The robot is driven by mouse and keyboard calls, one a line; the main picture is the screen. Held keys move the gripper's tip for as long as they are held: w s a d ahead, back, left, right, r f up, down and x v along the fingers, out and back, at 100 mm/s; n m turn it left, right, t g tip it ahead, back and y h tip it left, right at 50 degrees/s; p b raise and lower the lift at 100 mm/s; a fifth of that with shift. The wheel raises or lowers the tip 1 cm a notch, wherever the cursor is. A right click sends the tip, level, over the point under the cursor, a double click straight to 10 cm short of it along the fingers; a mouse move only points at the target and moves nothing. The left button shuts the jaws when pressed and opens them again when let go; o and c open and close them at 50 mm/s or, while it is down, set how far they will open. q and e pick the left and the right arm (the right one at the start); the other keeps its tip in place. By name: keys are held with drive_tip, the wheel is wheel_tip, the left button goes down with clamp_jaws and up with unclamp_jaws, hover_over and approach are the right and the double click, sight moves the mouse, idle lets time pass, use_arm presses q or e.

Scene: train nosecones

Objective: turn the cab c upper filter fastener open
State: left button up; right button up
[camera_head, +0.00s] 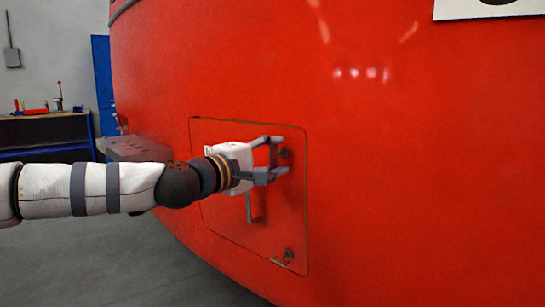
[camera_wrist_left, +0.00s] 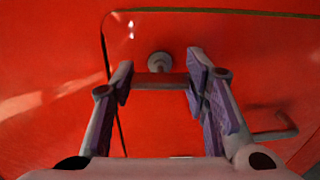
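The red nosecone has a hatch panel (camera_head: 225,215) outlined by a thin seam. The upper fastener (camera_head: 286,154) is a small round knob near the panel's upper right corner. My left gripper (camera_head: 280,156) is at it, one finger above and one below. In the left wrist view the fastener (camera_wrist_left: 159,62) shows between and just beyond the fingertips of my left gripper (camera_wrist_left: 160,68). The fingers are spread apart, and no contact with the knob is visible. A lower fastener (camera_head: 288,255) sits near the panel's lower right corner. My right gripper is out of view.
A bent handle (camera_head: 250,210) stands out from the panel just below my gripper; it also shows in the left wrist view (camera_wrist_left: 276,130). A workbench (camera_head: 45,130) with tools and a blue cabinet (camera_head: 102,80) stand far left. The floor (camera_head: 100,265) is clear.

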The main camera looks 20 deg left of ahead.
use_arm(q)
drive_tip(key=shift+o, duration=1.2)
drive_tip(key=v, duration=1.2)
